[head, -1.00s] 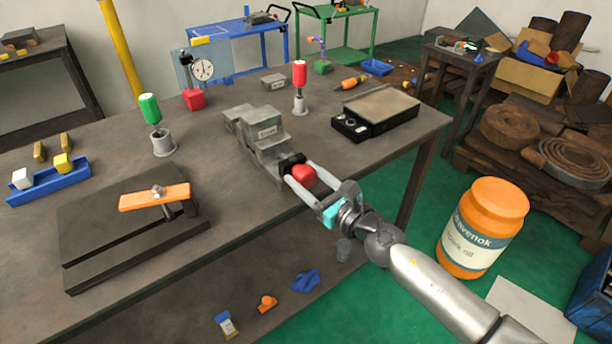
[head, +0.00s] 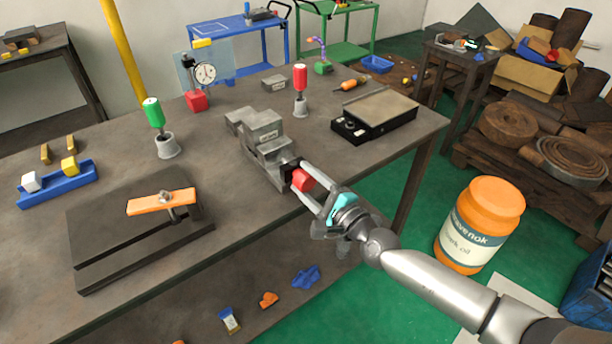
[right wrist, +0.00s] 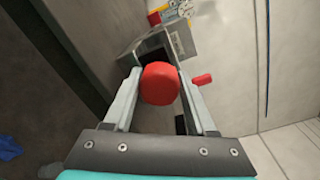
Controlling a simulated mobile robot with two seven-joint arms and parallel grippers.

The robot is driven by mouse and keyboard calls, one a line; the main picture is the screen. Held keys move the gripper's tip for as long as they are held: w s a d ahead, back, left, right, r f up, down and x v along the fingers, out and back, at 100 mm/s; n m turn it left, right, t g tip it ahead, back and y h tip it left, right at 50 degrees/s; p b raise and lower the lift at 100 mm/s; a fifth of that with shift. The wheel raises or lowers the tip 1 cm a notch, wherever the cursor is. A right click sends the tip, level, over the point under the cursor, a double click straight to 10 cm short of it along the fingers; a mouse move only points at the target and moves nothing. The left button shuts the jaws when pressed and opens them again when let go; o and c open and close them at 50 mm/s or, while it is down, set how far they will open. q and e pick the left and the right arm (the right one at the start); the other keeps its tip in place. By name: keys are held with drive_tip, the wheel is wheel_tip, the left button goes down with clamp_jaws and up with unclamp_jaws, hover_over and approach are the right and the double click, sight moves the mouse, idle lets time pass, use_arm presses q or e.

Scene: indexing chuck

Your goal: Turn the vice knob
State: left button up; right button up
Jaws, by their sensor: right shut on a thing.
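The grey vice (head: 264,144) stands near the front edge of the workbench in the head view. Its red knob (head: 302,180) is at the end facing me. My right gripper (head: 302,178) is at the knob, with one finger on each side, and is shut on it. In the right wrist view the red knob (right wrist: 160,83) lies between the two fingers, with the vice body (right wrist: 160,40) behind it. The fingers hide the knob's sides in part. My left gripper is not in view.
Left of the vice are a green-handled tool (head: 154,114) in a stand and a dark plate with an orange clamp bar (head: 162,201). A red-handled tool (head: 300,80) and a flat black-based device (head: 376,116) stand behind and right. The bench front (head: 250,218) is clear.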

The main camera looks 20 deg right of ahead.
drive_tip(key=n+p, duration=0.2)
drive_tip(key=n, duration=0.3)
drive_tip(key=shift+f+n+h+p, duration=0.1)
drive_tip(key=shift+n+h+p, duration=0.2)
drive_tip(key=shift+n+p, duration=1.3)
drive_tip(key=shift+n+b, duration=0.65)
drive_tip(key=shift+n, duration=0.05)
drive_tip(key=o, duration=1.3)
drive_tip(key=shift+o, duration=0.2)
